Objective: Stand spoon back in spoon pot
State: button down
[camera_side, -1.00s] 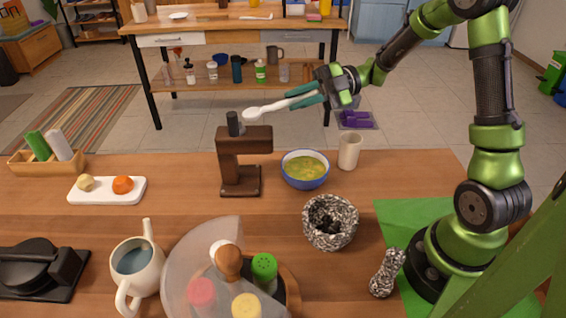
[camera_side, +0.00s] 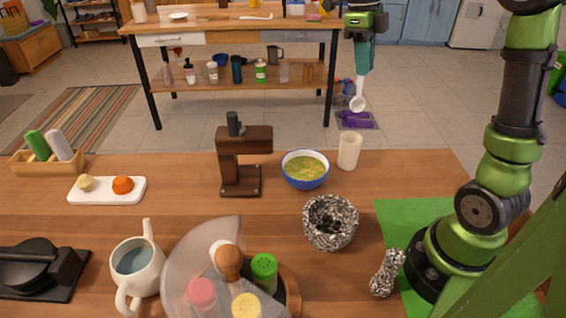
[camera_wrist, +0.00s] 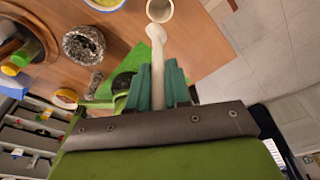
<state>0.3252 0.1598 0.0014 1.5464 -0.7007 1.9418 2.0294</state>
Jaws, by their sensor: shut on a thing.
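My gripper (camera_side: 365,60) points down at the upper right in the side view, shut on a white spoon (camera_side: 357,103). The spoon hangs upright with its bowl end down. In the wrist view the spoon (camera_wrist: 157,50) runs from between my green fingertips (camera_wrist: 158,88) toward the spoon pot. The spoon pot, a plain cream cup (camera_side: 349,152), stands upright on the table behind the mortar; its open mouth also shows in the wrist view (camera_wrist: 160,10). The spoon's bowl is above the pot in the side view, apart from it. The spoon's handle is partly hidden by my fingers.
A blue bowl of yellow-green soup (camera_side: 305,170) stands close left of the pot. A brown grinder (camera_side: 241,160) is farther left. A speckled mortar (camera_side: 330,222) and its pestle (camera_side: 387,272) are nearer. The table right of the pot is clear.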

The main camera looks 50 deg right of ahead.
aim_at(358, 109)
jog(key=shift+d+r, duration=0.2)
jog(key=shift+f, duration=6.2)
jog(key=c, duration=1)
grip_release()
jog(key=w+r, duration=0.1)
jog(key=r, duration=1)
jog(key=w+r, duration=0.1)
jog(key=r, duration=0.4)
jog(key=shift+w+a+r, duration=0.2)
jog(key=shift+w+r, duration=0.1)
jog(key=shift+r, duration=0.05)
